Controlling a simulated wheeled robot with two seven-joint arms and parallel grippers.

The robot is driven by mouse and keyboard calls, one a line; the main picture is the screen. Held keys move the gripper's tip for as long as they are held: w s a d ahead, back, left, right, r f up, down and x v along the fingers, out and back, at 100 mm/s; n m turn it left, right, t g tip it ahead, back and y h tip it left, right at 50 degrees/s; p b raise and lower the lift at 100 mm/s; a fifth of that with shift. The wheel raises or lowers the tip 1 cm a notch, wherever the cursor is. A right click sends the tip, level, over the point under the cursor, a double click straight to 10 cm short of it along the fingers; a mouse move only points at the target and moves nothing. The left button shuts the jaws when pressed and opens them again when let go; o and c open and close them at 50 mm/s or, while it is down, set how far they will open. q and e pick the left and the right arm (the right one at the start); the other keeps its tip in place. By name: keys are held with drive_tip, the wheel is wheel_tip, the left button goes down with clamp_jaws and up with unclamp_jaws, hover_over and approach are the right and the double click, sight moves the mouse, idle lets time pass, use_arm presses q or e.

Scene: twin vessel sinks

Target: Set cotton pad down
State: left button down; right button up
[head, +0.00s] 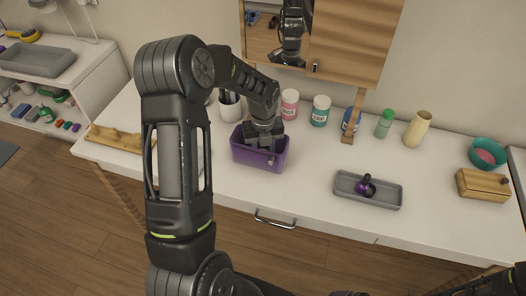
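I cannot make out a cotton pad; if one is at my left gripper, the gripper and the bin walls hide it. My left gripper (262,140) points down into the purple bin (247,155) on the white counter, and its fingertips are too hidden to tell whether they are open or shut. Only a dark part of my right arm shows at the lower right corner; its gripper is not in view.
A grey tray (345,190) holds a dark purple bottle (366,186). A teal bowl (488,146) and a wooden box (484,186) stand at the right. Jars, including a pink one (289,104), and bottles line the back wall. A mirrored cabinet (350,45) hangs above.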

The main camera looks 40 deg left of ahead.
use_arm(q)
drive_tip(key=c, duration=1.2)
unclamp_jaws()
drive_tip(key=shift+f, duration=0.1)
drive_tip(key=shift+c, duration=0.2)
wheel_tip(320, 180, up, 12)
drive_tip(key=shift+r+b, duration=0.2)
drive_tip(key=shift+b, duration=0.3)
